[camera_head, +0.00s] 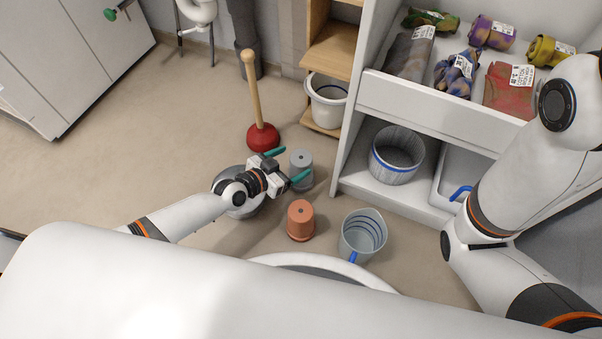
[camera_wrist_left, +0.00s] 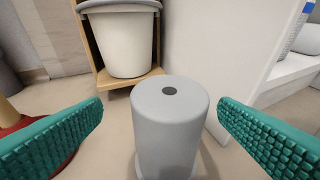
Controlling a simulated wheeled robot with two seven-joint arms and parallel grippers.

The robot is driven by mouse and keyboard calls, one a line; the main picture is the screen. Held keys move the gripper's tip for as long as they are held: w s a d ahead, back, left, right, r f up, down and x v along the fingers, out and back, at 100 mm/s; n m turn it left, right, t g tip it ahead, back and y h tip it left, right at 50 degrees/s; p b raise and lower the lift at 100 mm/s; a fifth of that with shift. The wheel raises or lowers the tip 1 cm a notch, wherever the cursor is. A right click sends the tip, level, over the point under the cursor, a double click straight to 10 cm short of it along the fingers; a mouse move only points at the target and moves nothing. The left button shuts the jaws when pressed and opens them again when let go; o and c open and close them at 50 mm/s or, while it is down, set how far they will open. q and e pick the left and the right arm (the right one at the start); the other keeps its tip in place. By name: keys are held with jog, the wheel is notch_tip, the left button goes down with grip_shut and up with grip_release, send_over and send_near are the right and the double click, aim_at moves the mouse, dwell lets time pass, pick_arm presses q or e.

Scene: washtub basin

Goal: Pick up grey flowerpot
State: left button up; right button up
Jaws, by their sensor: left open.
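The grey flowerpot (camera_head: 302,170) stands upside down on the floor, with a dark hole in its upturned base. My left gripper (camera_head: 286,166) is open right at the pot, its teal fingers on either side of it in the head view. In the left wrist view the pot (camera_wrist_left: 170,125) sits between the two spread teal fingertips, with a visible gap on each side. The pot's lower rim is partly cut off by the frame. My right arm shows at the right of the head view, but its gripper is out of view.
An orange flowerpot (camera_head: 300,219) and a clear jug (camera_head: 363,236) stand close by on the floor. A red plunger (camera_head: 262,138) stands behind my left gripper. A grey round container (camera_head: 240,206) is under my left wrist. A white shelf unit (camera_head: 349,140) rises just right of the pot.

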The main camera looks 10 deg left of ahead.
aim_at(306, 158)
pick_arm(q)
jog(key=b+x, duration=0.1)
jog(key=x, duration=0.1)
jog(key=b+x, duration=0.1)
jog(key=x, duration=0.2)
jog(key=shift+s+d+f, duration=0.2)
jog(key=shift+d, duration=0.1)
jog(key=shift+w+d+b, duration=0.15)
jog(key=shift+w+b, duration=0.1)
jog(key=shift+b, duration=0.05)
jog(key=shift+c, duration=0.3)
jog(key=c, duration=1.2)
